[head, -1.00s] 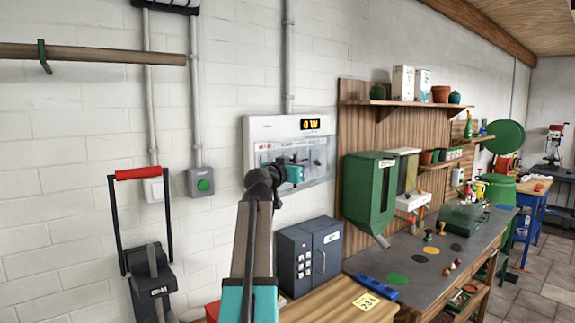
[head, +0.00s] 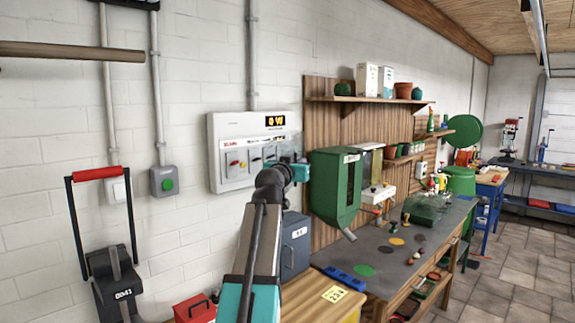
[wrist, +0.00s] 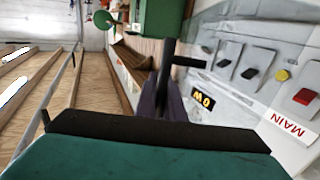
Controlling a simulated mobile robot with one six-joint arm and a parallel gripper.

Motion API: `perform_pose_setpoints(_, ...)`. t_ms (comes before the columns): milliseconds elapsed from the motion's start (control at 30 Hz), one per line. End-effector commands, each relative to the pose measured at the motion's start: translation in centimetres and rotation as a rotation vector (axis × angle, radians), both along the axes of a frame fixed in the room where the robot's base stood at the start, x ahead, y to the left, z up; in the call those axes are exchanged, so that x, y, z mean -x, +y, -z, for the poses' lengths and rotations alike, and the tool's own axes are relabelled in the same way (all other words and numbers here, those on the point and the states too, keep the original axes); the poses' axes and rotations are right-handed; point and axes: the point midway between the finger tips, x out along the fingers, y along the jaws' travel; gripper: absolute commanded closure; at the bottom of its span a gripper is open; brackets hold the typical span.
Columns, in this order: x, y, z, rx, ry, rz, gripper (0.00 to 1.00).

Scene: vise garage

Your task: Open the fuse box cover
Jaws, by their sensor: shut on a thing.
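The fuse box (head: 215,150) is a pale box on the wall with a lit display and several coloured switches. The switches look uncovered at the left of the box. The clear cover (head: 291,143) is faint at the box's right side and appears swung outward; its exact angle is hard to tell. My gripper (head: 300,172) is in front of the box's right edge. In the wrist view my gripper (wrist: 167,95) is shut on a dark handle (wrist: 185,61), seemingly the cover's.
A green dispenser (head: 335,185) hangs close to the right of my gripper. A dark grey box (head: 296,245) stands below on the wooden bench (head: 315,300). A grey switch box with a green button (head: 164,181) is on the wall to the left.

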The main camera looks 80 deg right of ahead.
Motion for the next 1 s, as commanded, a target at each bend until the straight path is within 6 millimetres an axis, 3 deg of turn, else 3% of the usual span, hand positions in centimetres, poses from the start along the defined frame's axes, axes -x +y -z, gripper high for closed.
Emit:
perform_pose_setpoints(300,2.9,-0.5,0.0,0.001,-0.002,0.0,1.0)
perform_pose_setpoints(767,3.2,-0.7,-0.2,0.004,0.0,-0.001,1.0)
perform_pose_setpoints(800,3.2,-0.7,-0.2,0.004,0.0,-0.002,0.86)
perform_pose_setpoints(833,3.2,-0.7,-0.2,0.004,0.0,-0.002,0.84)
perform_pose_setpoints(1000,3.2,-0.6,-0.2,0.003,0.0,0.0,0.84)
